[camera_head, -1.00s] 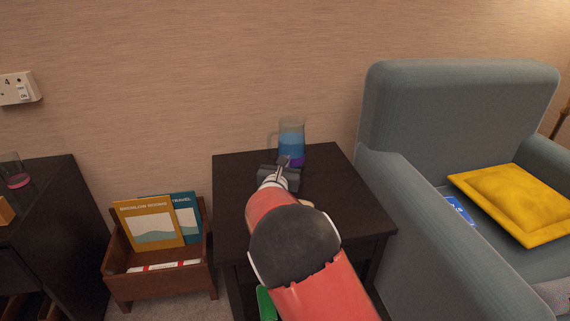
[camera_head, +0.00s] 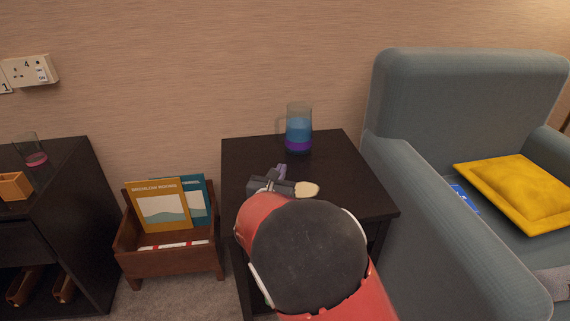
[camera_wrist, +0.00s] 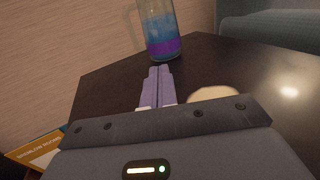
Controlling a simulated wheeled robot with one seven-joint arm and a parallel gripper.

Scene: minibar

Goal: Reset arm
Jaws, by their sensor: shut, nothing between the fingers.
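My gripper (camera_head: 281,170) is over the near left part of the dark side table (camera_head: 339,160). In the wrist view its two fingers (camera_wrist: 156,72) are pressed together with nothing between them. A glass jug (camera_head: 298,128) with blue and purple bands stands upright on the table near its back edge. The jug also shows in the wrist view (camera_wrist: 160,30), beyond the fingertips and apart from them. A pale round-ended thing (camera_head: 306,189) shows just right of my gripper, partly hidden by my arm; I cannot tell what it is.
A grey-blue armchair (camera_head: 428,200) with a yellow cushion (camera_head: 515,190) stands close on the right. A wooden magazine rack (camera_head: 170,262) is on the floor at left. A dark cabinet (camera_head: 75,195) at far left carries a glass (camera_head: 32,150) and a small orange box (camera_head: 14,186).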

